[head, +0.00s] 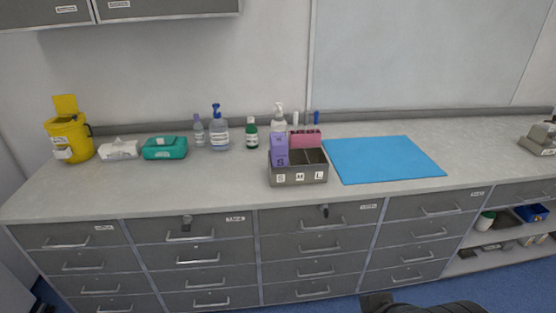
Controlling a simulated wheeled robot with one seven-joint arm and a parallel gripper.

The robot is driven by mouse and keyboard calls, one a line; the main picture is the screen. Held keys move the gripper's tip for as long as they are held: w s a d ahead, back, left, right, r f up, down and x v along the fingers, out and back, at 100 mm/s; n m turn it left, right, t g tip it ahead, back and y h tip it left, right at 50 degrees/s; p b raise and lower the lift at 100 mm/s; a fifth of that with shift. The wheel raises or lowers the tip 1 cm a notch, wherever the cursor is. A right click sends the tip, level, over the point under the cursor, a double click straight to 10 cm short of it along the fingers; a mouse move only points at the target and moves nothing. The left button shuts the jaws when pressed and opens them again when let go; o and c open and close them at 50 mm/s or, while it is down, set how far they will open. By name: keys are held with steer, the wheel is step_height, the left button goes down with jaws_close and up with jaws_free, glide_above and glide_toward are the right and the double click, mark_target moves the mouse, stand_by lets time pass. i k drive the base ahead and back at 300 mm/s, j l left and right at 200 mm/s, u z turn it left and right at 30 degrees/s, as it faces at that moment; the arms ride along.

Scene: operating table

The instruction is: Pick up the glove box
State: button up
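A purple glove box (280,149) marked S stands upright in the left compartment of a grey holder (299,178) on the counter. The holder's compartments are labelled S, M and L, and its middle and right compartments look empty. The lower part of the glove box is hidden by the holder's front wall. A pink container (306,138) is just behind the holder. My gripper is not in view; only a dark part of my own body shows at the bottom edge.
A blue mat (382,159) lies bare to the right of the holder. Pump and other bottles stand behind and left, including a green-white one (251,133). A teal pack (165,148), tissues (120,149) and yellow bin (70,138) are farther left. Drawers fill the front.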

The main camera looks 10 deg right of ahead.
mark_target(279, 144)
steer(key=i+j+u, duration=0.2)
steer(key=i, duration=0.3)
steer(key=i+j+u, duration=0.2)
steer(key=i+j, duration=0.15)
steer(key=i, duration=0.15)
steer(key=i+j+u, duration=0.2)
steer(key=i, duration=0.35)
steer(key=l, duration=0.1)
